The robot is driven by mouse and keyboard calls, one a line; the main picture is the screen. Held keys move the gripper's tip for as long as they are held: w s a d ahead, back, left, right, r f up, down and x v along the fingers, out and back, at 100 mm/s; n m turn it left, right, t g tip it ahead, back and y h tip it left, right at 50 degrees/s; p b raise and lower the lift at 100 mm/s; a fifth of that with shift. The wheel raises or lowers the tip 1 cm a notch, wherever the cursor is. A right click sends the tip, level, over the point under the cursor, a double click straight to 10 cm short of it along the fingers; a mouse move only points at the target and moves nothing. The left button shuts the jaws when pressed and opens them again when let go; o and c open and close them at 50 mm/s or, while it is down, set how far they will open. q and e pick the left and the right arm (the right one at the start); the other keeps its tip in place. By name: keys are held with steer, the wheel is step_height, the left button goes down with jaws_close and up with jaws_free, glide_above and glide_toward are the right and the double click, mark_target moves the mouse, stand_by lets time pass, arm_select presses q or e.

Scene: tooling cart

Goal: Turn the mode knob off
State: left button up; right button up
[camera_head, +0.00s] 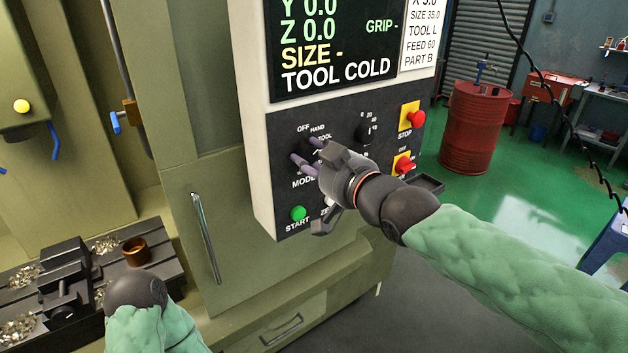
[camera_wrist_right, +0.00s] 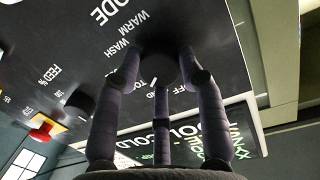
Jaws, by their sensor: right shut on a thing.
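The mode knob (camera_wrist_right: 158,70) is a round dark knob on the black control panel, with OFF, HAND, TOOL, WASH and WARM labels around it. My right gripper (camera_head: 308,152) reaches the panel from the right, its purple-grey fingers shut around the knob. In the right wrist view, which is upside down, the right gripper (camera_wrist_right: 160,78) has one finger on each side of the knob and another below it. A short white mark shows on the knob, but I cannot tell which label it points at. In the head view the hand hides most of the knob. My left wrist shows at the lower left, its gripper out of sight.
Below the knob is a green START button (camera_head: 298,213). To the right are a feed knob (camera_head: 364,134), a red STOP button (camera_head: 417,118) and another red control (camera_head: 404,165). A vise (camera_head: 65,262) and a brown cylinder (camera_head: 135,251) are at the lower left.

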steer(key=n+t+b, duration=0.1)
steer(key=n+b, duration=0.2)
steer(key=b, duration=0.3)
steer(key=shift+n, duration=0.4)
steer(key=n+b, duration=0.2)
steer(key=n, duration=0.1)
steer(key=shift+s+b, duration=0.1)
steer(key=shift+b, duration=0.3)
steer(key=shift+r+n+t+b, duration=0.1)
steer(key=shift+n+t+b, duration=0.45)
steer(key=shift+n, duration=1.45)
steer(key=o, duration=1.1)
steer(key=shift+a, duration=0.1)
steer(key=shift+o, duration=0.2)
steer(key=shift+g, duration=0.25)
steer(key=shift+f, duration=0.2)
